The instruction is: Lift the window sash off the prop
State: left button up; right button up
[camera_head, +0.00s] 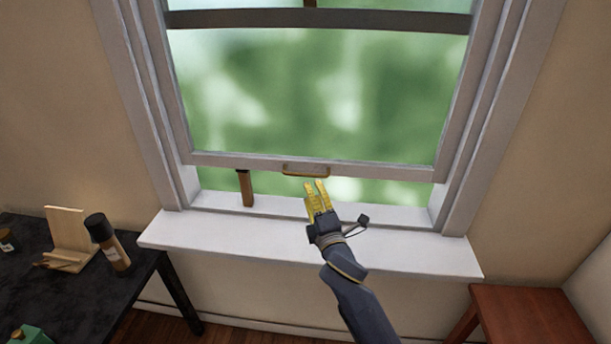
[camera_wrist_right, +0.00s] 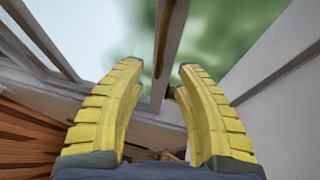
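The window sash (camera_head: 390,172) is raised, with a gap between its bottom rail and the white sill. A brass-coloured handle (camera_head: 306,171) sits at the middle of the rail. A brown wooden prop (camera_head: 247,189) stands upright on the sill under the sash, left of the handle. My right gripper (camera_head: 316,184) is just below the handle, its yellow fingers apart and empty. In the right wrist view the open fingers (camera_wrist_right: 152,80) show, with the sash rail (camera_wrist_right: 160,85) running between them in the picture. Whether they touch the sash is unclear. My left gripper is not in view.
A white sill (camera_head: 390,246) runs below the window. A dark table (camera_head: 120,290) at left holds a wooden stand (camera_head: 68,232) and a brown bottle (camera_head: 110,245) with a black cap. A reddish-brown table (camera_head: 530,315) stands at lower right. The sill is mostly clear.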

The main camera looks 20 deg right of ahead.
aim_at(305, 174)
jog(key=w, duration=0.5)
jog(key=w+r, duration=0.1)
jog(key=w, duration=0.1)
jog(key=shift+w+r, duration=0.1)
jog(key=shift+w, duration=0.1)
grip_shut()
jog(key=shift+r, duration=0.1)
dwell(0.4)
